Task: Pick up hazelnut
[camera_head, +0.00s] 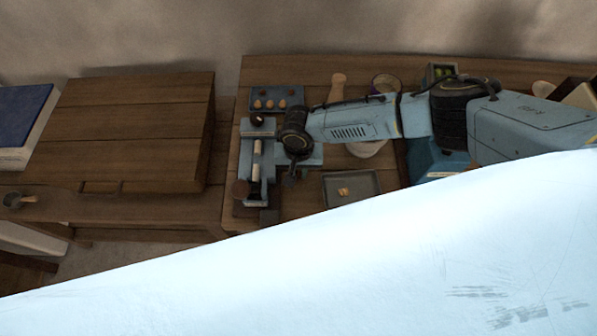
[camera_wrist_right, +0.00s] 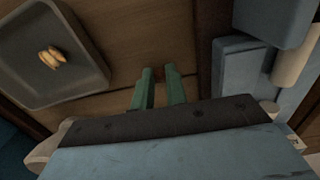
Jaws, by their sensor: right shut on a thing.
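My right gripper (camera_head: 291,180) points down over the table, between a blue device and a grey tray. In the right wrist view its two green fingers (camera_wrist_right: 160,80) are close together, with a small gap. My left gripper is not in view.
The grey tray (camera_head: 331,202) holds pale nut pieces (camera_head: 343,192). The blue device (camera_head: 247,150) stands left of the gripper. A large pale surface blocks the lower head view.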

